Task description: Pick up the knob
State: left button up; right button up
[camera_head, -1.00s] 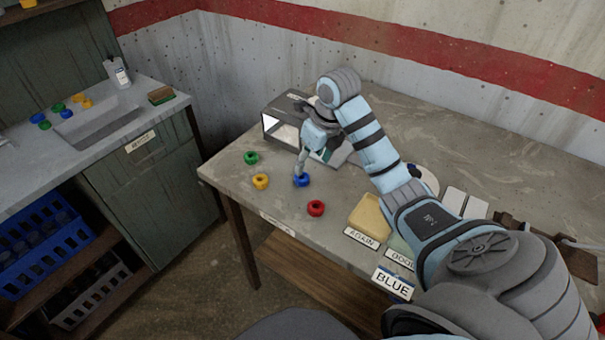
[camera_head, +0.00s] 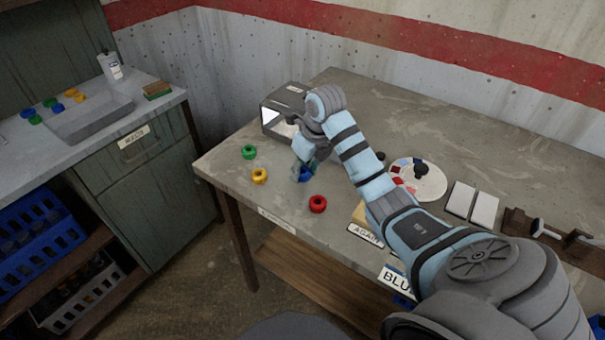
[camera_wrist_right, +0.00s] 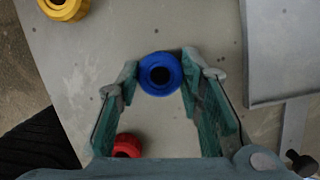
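The blue knob (camera_head: 306,175) is at the table's front left part, partly covered by my right gripper (camera_head: 304,170). In the right wrist view, the blue knob (camera_wrist_right: 160,74) sits between the fingertips of my right gripper (camera_wrist_right: 160,70), with one fingertip close against each side. The gripper looks shut on it, at or very near table level. The table sign partly reads BLUE (camera_head: 396,279). A red knob (camera_head: 318,204), a yellow knob (camera_head: 259,176) and a green knob (camera_head: 249,152) stand apart nearby. My left gripper is not in view.
A dark box with a bright opening (camera_head: 278,121) stands behind the gripper. A round pale plate (camera_head: 428,184), two white tiles (camera_head: 472,203) and a wooden rack (camera_head: 545,229) are to the right. A side counter with a grey tray (camera_head: 92,118) is at the left.

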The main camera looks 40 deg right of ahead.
jog(key=shift+c, duration=0.6)
jog(key=shift+r, duration=0.55)
notch_tip(320, 180, up, 7)
jog(key=p, duration=0.4)
notch_tip(320, 180, up, 12)
jog(key=p, duration=1.2)
send_over(303, 171)
jog(key=shift+s, duration=0.1)
